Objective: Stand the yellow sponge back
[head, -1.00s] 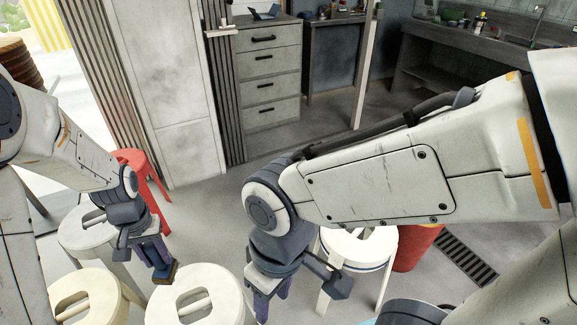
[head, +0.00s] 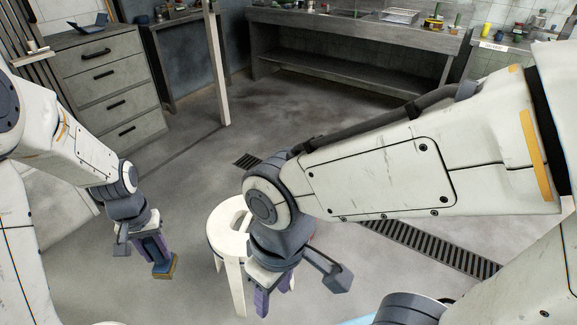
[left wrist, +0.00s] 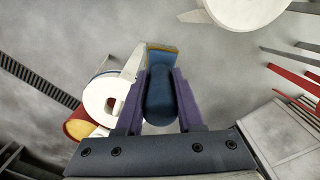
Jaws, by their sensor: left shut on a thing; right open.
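My left gripper (head: 158,262) is shut on the yellow sponge (head: 166,270), which shows mostly as a dark blue body with a yellow edge. In the left wrist view, a rounded dark blue part of the sponge (left wrist: 160,95) sits between the purple fingers, and a wider yellow-edged end shows beyond them. The sponge is held in the air over the grey floor. My right gripper (head: 268,298) hangs open, low in the middle of the head view, in front of a white stool; nothing shows between its fingers.
The white stool (head: 223,228) stands beside my right gripper. A long dark sink counter (head: 300,28) runs along the back, with jars at its right. A drawer cabinet (head: 110,90) stands at back left. A floor grate (head: 440,248) lies at right.

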